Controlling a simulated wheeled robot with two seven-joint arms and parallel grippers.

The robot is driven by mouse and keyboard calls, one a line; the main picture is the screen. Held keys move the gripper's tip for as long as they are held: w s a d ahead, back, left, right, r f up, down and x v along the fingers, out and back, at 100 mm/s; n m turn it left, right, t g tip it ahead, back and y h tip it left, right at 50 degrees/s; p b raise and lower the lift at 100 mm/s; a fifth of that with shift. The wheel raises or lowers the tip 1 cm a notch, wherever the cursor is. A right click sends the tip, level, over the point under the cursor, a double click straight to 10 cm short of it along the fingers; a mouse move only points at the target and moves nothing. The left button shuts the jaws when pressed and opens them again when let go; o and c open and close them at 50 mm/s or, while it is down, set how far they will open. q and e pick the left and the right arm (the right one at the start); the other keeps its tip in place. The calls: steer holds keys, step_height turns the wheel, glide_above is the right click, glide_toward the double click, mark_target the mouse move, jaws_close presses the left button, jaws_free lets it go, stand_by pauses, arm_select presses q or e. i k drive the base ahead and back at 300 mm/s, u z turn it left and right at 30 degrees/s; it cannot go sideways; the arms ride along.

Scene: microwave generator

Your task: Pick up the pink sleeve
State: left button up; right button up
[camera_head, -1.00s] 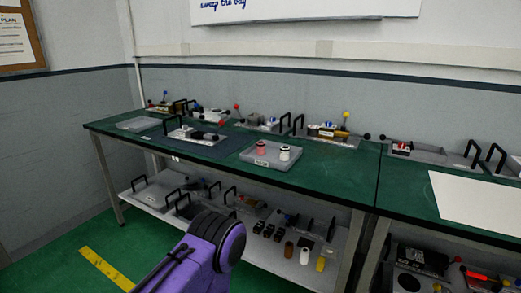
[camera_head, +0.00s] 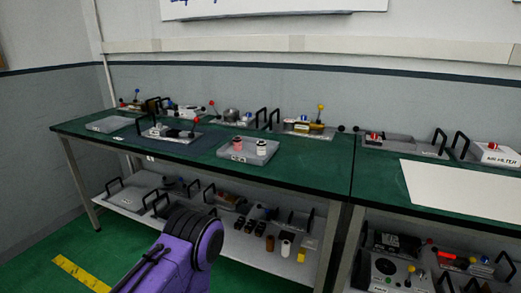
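The pink sleeve (camera_head: 238,143) stands upright on a grey tray (camera_head: 245,158) on the green workbench. A white sleeve with a dark top (camera_head: 262,147) stands just to its right on the same tray. A purple arm link of mine (camera_head: 185,255) shows at the bottom, well below and in front of the tray. Neither gripper shows in this view.
More modules line the back edge. A lower shelf (camera_head: 255,250) holds handled trays and small parts. A white sheet (camera_head: 460,190) lies on the right.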

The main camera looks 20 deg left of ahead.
mark_target(237, 141)
steer(key=u, duration=0.75)
steer(key=i, duration=1.05)
steer(key=z, duration=0.35)
